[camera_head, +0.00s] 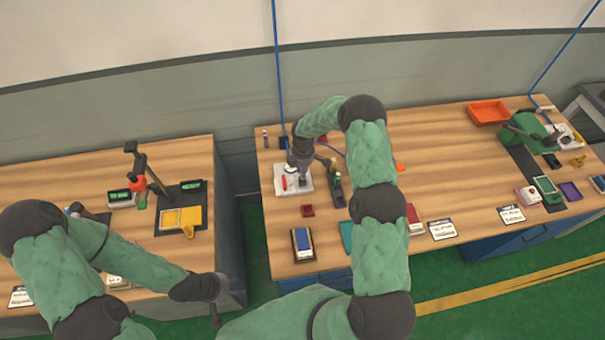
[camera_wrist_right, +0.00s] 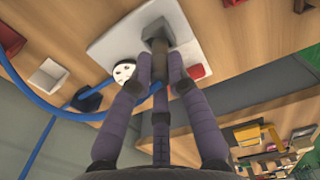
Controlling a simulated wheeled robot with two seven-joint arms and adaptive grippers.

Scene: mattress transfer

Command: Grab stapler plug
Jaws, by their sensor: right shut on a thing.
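A white plate (camera_head: 291,187) lies on the right table at its left end, and it also shows in the right wrist view (camera_wrist_right: 114,47). A dark grey plug-like piece (camera_wrist_right: 157,35) stands on it. My right gripper (camera_head: 304,172) is over the plate; in the right wrist view its fingers (camera_wrist_right: 160,72) are closed around the lower part of that piece.
An orange tray (camera_head: 488,112) stands at the back right. A green machine (camera_head: 527,131) is at the right end. The right table's middle is mostly clear.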

